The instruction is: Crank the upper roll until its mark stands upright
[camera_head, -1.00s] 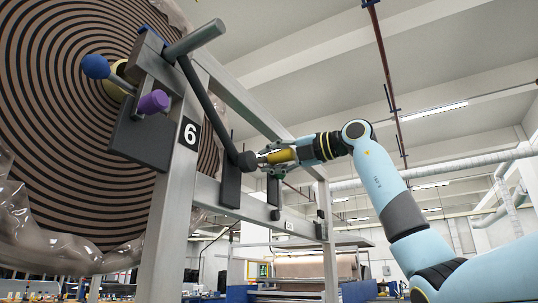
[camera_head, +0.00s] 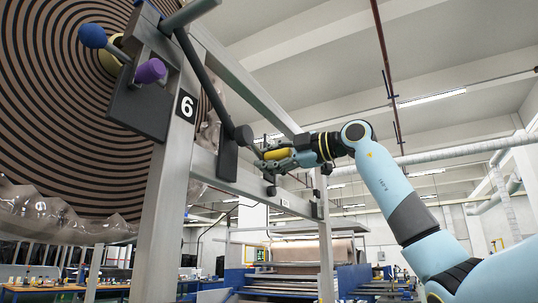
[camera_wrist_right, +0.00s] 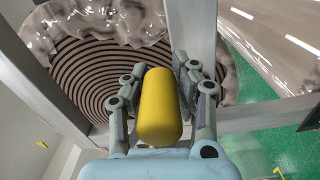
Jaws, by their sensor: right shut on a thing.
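The upper roll (camera_head: 50,120) fills the left of the head view, its end showing dark and tan rings; it also shows behind the gripper in the right wrist view (camera_wrist_right: 80,70). I cannot make out its mark. A dark crank arm (camera_head: 203,75) slants down right from a grey shaft (camera_head: 190,13) to a round black end (camera_head: 243,135). My right gripper (camera_head: 268,156) is at the crank's yellow handle (camera_head: 280,154). In the right wrist view its fingers are shut around the sides of this handle (camera_wrist_right: 160,105). My left gripper is not in view.
A grey metal frame post (camera_head: 165,200) with a "6" plate (camera_head: 186,106) stands beside the roll. A blue ball knob (camera_head: 92,35) and a purple knob (camera_head: 151,71) stick out near the shaft. Crinkled clear wrap (camera_head: 50,215) hangs below the roll.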

